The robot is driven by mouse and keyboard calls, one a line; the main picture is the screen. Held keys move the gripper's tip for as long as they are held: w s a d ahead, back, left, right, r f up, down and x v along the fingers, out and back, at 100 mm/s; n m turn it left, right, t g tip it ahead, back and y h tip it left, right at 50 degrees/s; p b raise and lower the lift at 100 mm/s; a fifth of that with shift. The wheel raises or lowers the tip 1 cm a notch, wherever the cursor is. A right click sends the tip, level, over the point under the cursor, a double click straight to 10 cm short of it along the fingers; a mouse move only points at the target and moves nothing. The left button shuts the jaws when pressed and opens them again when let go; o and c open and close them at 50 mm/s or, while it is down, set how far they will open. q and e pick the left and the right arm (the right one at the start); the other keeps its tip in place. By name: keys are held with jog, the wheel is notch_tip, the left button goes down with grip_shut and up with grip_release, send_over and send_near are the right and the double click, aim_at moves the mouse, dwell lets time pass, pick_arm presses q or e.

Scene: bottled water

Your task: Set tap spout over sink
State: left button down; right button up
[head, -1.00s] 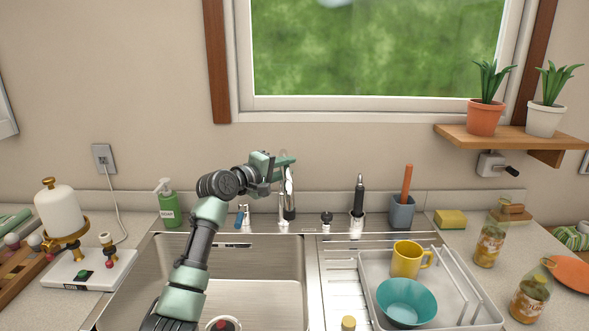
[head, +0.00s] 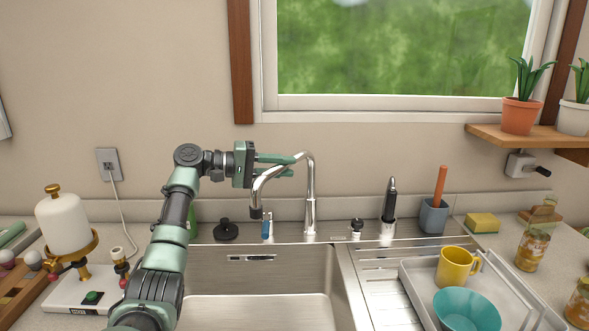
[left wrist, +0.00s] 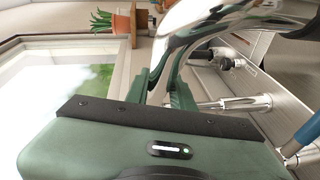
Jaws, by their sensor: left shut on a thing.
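The chrome tap spout (head: 311,185) rises from the rear ledge of the sink (head: 265,300) and arches to the left. Its dark-tipped outlet (head: 256,212) hangs down at the left end, in the picture just above the basin's back edge. My left gripper (head: 276,166) is shut on the spout near the top of its arch, its green fingers beside the chrome tube. In the left wrist view the spout (left wrist: 190,30) passes shiny and close between the fingers (left wrist: 165,90). I cannot tell exactly how far the outlet reaches over the basin. My right gripper is not in view.
A blue-handled tap lever (head: 267,229) and a dark round item (head: 227,230) stand behind the basin. A drying rack (head: 415,290) with a yellow mug (head: 456,266) and a teal bowl (head: 467,311) is at right. The visible basin area is clear.

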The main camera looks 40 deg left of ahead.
pick_arm(q)
jog(key=shift+a+f, duration=0.1)
dwell(0.4)
jog(key=c, duration=1.2)
grip_release()
jog(key=shift+w, duration=0.1)
jog(key=b+v, duration=0.2)
jog(key=v, duration=0.5)
jog(key=shift+s+a, duration=0.25)
jog(key=shift+s, duration=0.05)
